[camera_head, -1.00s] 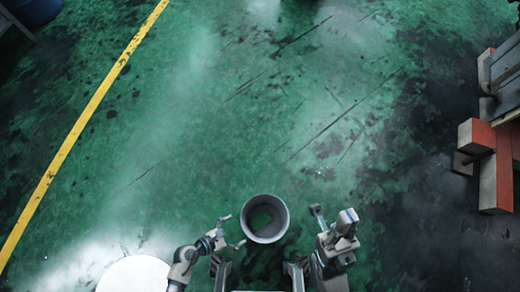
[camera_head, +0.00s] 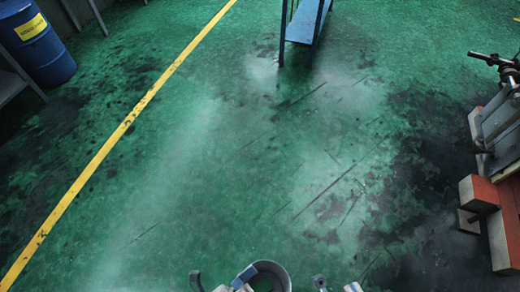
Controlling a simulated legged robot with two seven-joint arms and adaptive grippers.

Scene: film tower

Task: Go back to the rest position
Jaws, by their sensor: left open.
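A grey round open container (camera_head: 283,275) shows at the bottom edge, cut off by the frame. Its inside looks dark. My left gripper (camera_head: 220,281) is at the bottom edge, just left of the container. Its two fingertips are spread apart, and the right one overlaps the container's left rim in the picture. I cannot tell whether it touches. I see nothing between the fingers. Parts of my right gripper (camera_head: 336,285) show at the bottom edge, right of the container. Most of it is cut off, so its jaw state is unclear.
Green floor with a yellow line (camera_head: 120,130) lies ahead, largely clear. A blue drum (camera_head: 38,45) stands at the upper left. A blue metal frame (camera_head: 303,28) stands at the top. Machinery on red and grey blocks (camera_head: 487,197) lines the right side.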

